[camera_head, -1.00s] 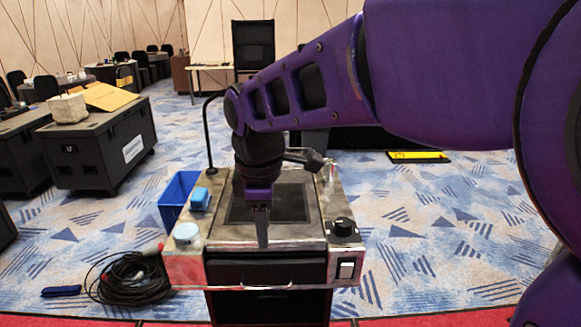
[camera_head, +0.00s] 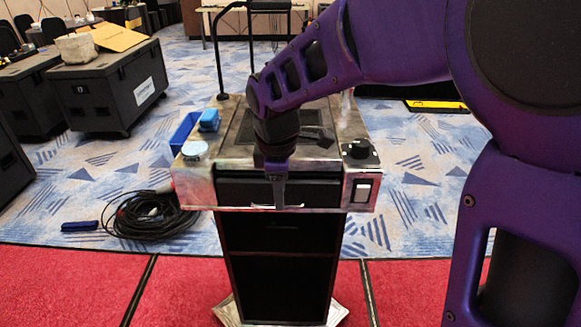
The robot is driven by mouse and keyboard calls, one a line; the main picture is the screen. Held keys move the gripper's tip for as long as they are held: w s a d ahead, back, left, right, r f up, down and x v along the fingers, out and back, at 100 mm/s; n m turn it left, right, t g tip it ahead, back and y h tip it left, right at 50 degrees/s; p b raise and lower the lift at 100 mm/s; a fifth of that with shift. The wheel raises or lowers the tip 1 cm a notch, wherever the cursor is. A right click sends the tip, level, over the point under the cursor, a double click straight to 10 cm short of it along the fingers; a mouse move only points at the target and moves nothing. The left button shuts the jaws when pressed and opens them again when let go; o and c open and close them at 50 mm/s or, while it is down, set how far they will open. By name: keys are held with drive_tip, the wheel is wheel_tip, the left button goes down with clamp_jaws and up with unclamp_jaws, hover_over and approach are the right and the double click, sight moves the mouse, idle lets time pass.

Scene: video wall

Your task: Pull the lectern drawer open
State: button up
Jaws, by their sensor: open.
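The lectern (camera_head: 196,188) stands upright ahead of me, with a worn metal top and a dark body. Its black drawer front (camera_head: 318,191) sits between the metal sides, under the top's front edge. The drawer looks shut. A thin, light handle (camera_head: 258,207) runs along the lower edge of the drawer front. My gripper (camera_head: 279,203) points down in front of the drawer, and its fingertips overlap the handle in the picture. The gripper is open, seen nearly edge-on. I cannot tell whether the fingers touch the handle or straddle it. They hide part of the handle and drawer front.
A cable coil (camera_head: 150,214) lies on the floor at left. Red carpet (camera_head: 90,285) in front is clear beside the lectern base.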

drive_tip(key=shift+w+f+b, duration=0.25)
drive_tip(key=shift+f+b, duration=0.4)
drive_tip(key=shift+f, duration=0.6)
clamp_jaws()
idle(0.6)
